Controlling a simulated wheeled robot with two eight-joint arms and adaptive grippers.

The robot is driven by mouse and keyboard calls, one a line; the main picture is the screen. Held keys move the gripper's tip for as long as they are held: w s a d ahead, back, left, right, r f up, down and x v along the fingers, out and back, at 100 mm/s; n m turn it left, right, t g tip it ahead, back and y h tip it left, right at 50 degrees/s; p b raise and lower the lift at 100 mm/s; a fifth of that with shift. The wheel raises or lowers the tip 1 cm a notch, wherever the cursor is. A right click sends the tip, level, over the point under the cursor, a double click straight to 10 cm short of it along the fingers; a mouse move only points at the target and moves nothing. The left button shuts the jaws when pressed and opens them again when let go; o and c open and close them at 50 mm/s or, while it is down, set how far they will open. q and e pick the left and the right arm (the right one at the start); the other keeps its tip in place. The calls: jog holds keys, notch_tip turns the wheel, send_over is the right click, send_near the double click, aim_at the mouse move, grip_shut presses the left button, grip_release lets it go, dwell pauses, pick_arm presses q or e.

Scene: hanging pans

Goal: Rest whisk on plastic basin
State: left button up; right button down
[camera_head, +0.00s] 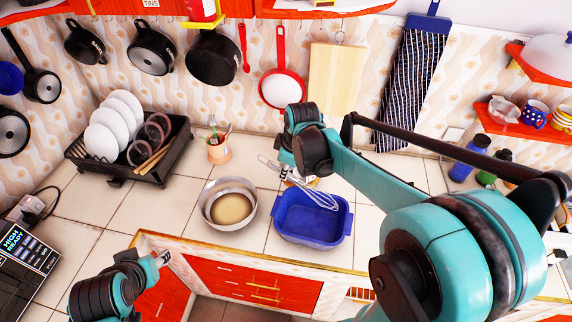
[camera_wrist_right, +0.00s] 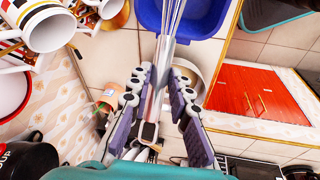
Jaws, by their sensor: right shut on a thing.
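The whisk (camera_head: 318,196) has a metal wire head and a handle. My right gripper (camera_head: 287,172) is shut on its handle; the arm partly hides the grip. The wire head slants down to the right over the blue plastic basin (camera_head: 300,236) on the tiled counter. I cannot tell whether it touches the rim. In the right wrist view, the whisk (camera_wrist_right: 172,32) runs between the fingers of my right gripper (camera_wrist_right: 160,92), with its wires over the basin (camera_wrist_right: 205,18). My left gripper (camera_head: 162,259) is low at left, by the counter's front edge, apart from these things; its opening is unclear.
A metal bowl (camera_head: 228,205) stands just left of the basin. A utensil pot (camera_head: 218,150) and a dish rack (camera_head: 150,170) with plates stand behind and left. Bottles (camera_head: 465,160) stand at right. Pans (camera_head: 212,60) hang on the wall. Counter tiles left of the bowl are clear.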

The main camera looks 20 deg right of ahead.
notch_tip(320, 180, down, 15)
jog(key=b, duration=1)
jog(key=shift+w+r+b, duration=0.15)
jog(key=shift+b, duration=0.2)
jog(key=c, duration=1.3)
grip_release()
jog(key=shift+d+r, duration=0.1)
jog(key=a+v, duration=0.1)
jog(key=v, duration=1.1)
jog(key=s+f+m+t+b, duration=0.1)
jog(key=s+f+m, duration=0.2)
jog(key=s, duration=0.1)
jog(key=s+a+f+m+t+b, duration=0.1)
jog(key=s+f+m+b, duration=0.1)
jog(key=s+f+m, duration=0.1)
jog(key=s+a+f+m+t+b, duration=0.1)
jog(key=s+f+m+t+b, duration=0.1)
jog(key=s+f, duration=0.3)
jog(key=shift+s+a+f+m+h, duration=0.2)
jog(key=shift+s+m+h, duration=0.15)
jog(key=shift+m, duration=0.55)
